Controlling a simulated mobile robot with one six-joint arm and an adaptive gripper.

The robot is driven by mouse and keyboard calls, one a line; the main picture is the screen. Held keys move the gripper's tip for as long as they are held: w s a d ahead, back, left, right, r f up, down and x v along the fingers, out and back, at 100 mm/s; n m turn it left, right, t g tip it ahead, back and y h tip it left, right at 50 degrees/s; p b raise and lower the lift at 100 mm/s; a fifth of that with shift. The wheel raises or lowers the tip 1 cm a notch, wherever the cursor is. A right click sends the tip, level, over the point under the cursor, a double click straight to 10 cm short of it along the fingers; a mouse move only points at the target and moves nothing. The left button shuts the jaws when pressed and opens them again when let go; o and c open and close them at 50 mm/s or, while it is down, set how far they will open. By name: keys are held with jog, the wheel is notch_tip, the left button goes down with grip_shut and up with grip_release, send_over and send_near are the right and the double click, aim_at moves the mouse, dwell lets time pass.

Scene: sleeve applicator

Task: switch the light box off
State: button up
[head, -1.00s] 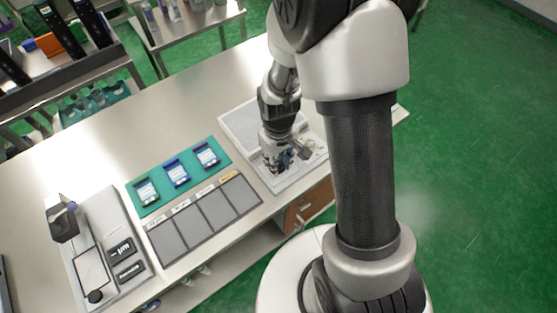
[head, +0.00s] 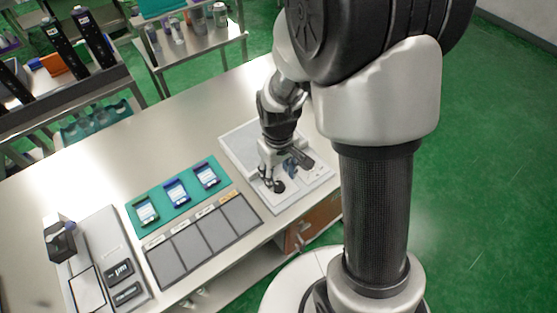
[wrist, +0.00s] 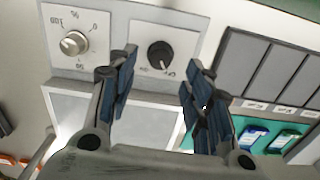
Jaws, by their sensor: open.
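The light box (head: 240,147) is a pale flat unit on the bench, with my gripper (head: 277,180) above its near end. In the wrist view its front strip (wrist: 203,22) carries two knobs, and its grey-white panel (wrist: 150,125) shows between my fingers. The black knob (wrist: 160,54) sits on a white plate with small marks. The silver knob (wrist: 74,43) sits on a plate marked in percent up to 100. My gripper (wrist: 160,68) is open and empty, its blue-padded fingertips on either side of the black knob, apart from it in the picture. I cannot tell the height gap.
A teal mat (head: 140,200) with several labelled packs and a row of grey pads (head: 205,238) lie left of the light box. A grey device (head: 103,240) stands at the bench's left end. Bare bench (head: 160,140) lies behind the mat.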

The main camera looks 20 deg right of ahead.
notch_tip(320, 180, up, 8)
jog(key=shift+f, duration=0.25)
dwell(0.4)
notch_tip(320, 180, up, 9)
jog(key=m+t, duration=0.1)
jog(key=t, duration=0.1)
send_over(278, 184)
jog(key=s, duration=0.5)
jog(key=s+r+m+t, duration=0.2)
jog(key=s+r, duration=0.4)
jog(key=s, duration=0.4)
jog(key=shift+d+t, duration=0.15)
jog(key=shift+t, duration=0.15)
jog(key=shift+s, duration=0.1)
